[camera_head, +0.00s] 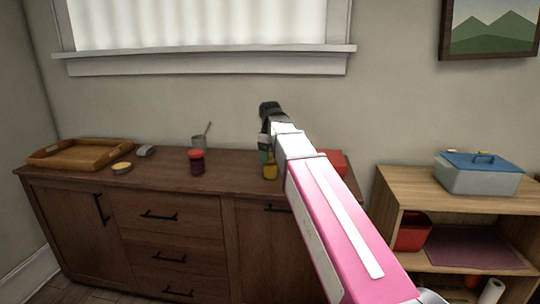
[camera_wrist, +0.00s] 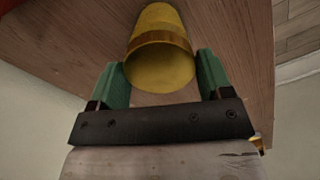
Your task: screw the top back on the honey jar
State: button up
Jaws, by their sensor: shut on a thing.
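The honey jar (camera_head: 270,172) is a small yellow jar standing upright near the right end of the wooden sideboard. In the wrist view its yellow body (camera_wrist: 157,18) lies beyond a wider round yellow top (camera_wrist: 163,68) with a brownish rim. My gripper (camera_head: 266,155) comes down over the jar from above. In the wrist view its green fingers (camera_wrist: 163,75) stand on both sides of the top and are shut on it. The top lines up with the jar body; whether it sits fully on the thread cannot be told.
A dark red jar with a red lid (camera_head: 197,162), a cup with a stick (camera_head: 200,143), a low yellow-topped round thing (camera_head: 122,168) and a wooden tray (camera_head: 78,154) stand to the left. A red box (camera_head: 332,163) is close to the right. The sideboard front is clear.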

jog(key=shift+m, duration=1.5)
jog(key=shift+m, duration=1.7)
jog(key=o, duration=1)
jog(key=shift+o, duration=0.2)
jog(key=shift+r, duration=3)
